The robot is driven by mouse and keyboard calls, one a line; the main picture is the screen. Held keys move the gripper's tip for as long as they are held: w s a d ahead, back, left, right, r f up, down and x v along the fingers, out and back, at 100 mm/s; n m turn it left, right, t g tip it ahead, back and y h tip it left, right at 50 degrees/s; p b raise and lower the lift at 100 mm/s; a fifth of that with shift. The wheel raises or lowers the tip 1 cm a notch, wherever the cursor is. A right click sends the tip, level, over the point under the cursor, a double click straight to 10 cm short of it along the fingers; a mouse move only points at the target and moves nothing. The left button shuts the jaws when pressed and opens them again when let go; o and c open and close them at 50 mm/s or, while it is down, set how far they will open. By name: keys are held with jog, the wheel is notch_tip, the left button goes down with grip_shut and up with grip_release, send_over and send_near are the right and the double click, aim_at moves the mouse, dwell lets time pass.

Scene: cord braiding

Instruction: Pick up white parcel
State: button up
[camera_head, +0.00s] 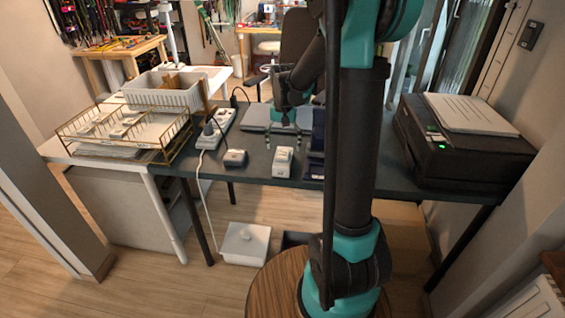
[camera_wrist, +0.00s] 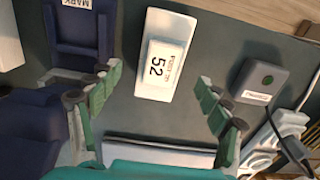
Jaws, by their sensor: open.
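The white parcel (camera_head: 283,162) lies on the dark desk (camera_head: 350,172) near its front edge. In the wrist view the parcel (camera_wrist: 172,27) is a long white block with a paper label reading 52, and it lies ahead of and between the fingertips. My gripper (camera_head: 284,139) is over the desk just behind the parcel. In the wrist view my gripper (camera_wrist: 160,79) is open, with green-padded fingers apart on either side and nothing held. I cannot tell its exact height above the desk.
A dark blue holder (camera_wrist: 82,35) stands close left of the parcel in the wrist view. A power strip (camera_head: 216,128), a black printer (camera_head: 465,150) and a wire tray (camera_head: 125,132) are farther off.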

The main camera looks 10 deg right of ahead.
aim_at(283, 153)
jog(key=shift+s+a+f, duration=0.1)
jog(key=shift+s+f, duration=0.05)
jog(key=shift+f, duration=2.95)
jog(key=shift+c, duration=0.4)
jog(key=c, duration=1.2)
jog(key=shift+r, duration=0.2)
